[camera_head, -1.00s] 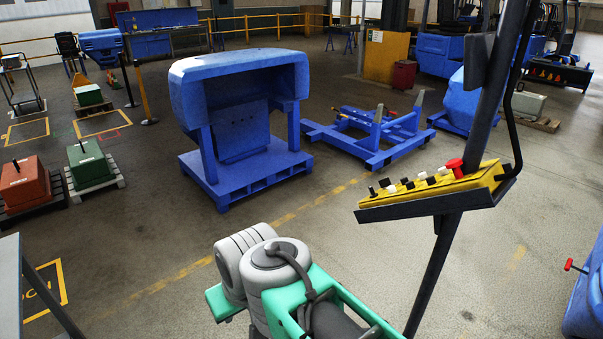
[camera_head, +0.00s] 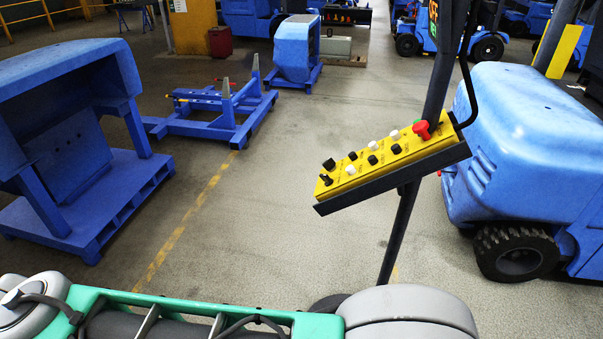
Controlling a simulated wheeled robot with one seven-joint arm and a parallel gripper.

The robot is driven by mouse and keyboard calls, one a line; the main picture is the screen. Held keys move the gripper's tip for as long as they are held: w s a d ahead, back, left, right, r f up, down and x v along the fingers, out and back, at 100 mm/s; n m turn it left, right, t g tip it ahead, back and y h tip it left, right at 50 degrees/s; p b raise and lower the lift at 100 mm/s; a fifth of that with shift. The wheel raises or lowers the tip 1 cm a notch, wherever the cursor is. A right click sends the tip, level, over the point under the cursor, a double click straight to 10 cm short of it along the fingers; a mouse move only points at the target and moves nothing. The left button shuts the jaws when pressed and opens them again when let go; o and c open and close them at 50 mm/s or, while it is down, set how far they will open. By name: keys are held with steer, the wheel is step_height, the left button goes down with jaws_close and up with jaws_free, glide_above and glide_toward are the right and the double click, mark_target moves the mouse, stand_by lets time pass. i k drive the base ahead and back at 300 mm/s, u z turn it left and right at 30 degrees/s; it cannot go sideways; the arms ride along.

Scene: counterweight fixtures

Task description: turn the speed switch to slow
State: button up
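A yellow control panel (camera_head: 385,157) sits in a dark tray on a slanted dark post, right of the middle of the head view. It carries several black and white knobs, a large red button (camera_head: 422,129) at its upper right end and a black lever-like switch (camera_head: 326,179) at its lower left end. The labels are too small to read, so I cannot tell which control is the speed switch or how it is set. My green and grey arm crosses the bottom of the view, below the panel and apart from it. My gripper is out of view.
A blue vehicle with a black wheel (camera_head: 518,254) stands close behind the panel on the right. A blue hood on a pallet (camera_head: 85,215) stands at the left, and a blue frame (camera_head: 215,118) lies behind it. The floor between them and the panel is clear.

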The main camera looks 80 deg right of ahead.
mark_target(325, 178)
steer(key=z, duration=0.45)
steer(key=i, duration=0.85)
steer(key=z, duration=1.35)
steer(key=i, duration=0.55)
steer(key=z, duration=0.4)
